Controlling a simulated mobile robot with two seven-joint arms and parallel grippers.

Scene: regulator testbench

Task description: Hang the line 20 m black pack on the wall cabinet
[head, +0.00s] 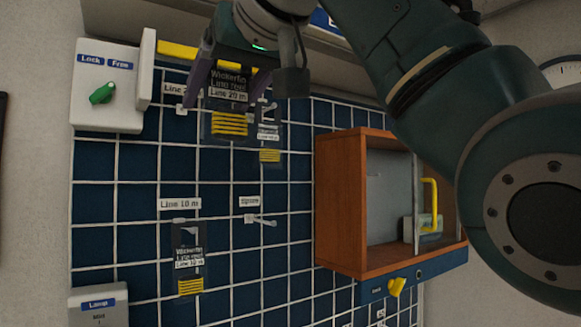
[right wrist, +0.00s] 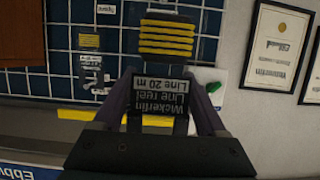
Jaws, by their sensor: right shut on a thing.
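The black line 20 m pack (head: 229,107), with yellow bands and a white label, is upright between the fingers of my right gripper (head: 226,98). In the right wrist view the pack (right wrist: 162,95) appears upside down, with my right gripper (right wrist: 166,100) shut on it. It is in front of the blue gridded wall panel (head: 137,245), just right of a partly covered "Line 2…" label (head: 172,88) with a small hook plate (head: 181,111) below. I cannot tell whether the pack touches the panel or a hook. My left gripper is not in view.
A line 10 m pack (head: 187,262) hangs lower left; a smaller pack (head: 269,146) hangs just right of the held one. An empty hook (head: 264,221) is mid-panel. An open wooden box (head: 338,205) juts out at right. A Lock/Free switch box (head: 105,88) is upper left.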

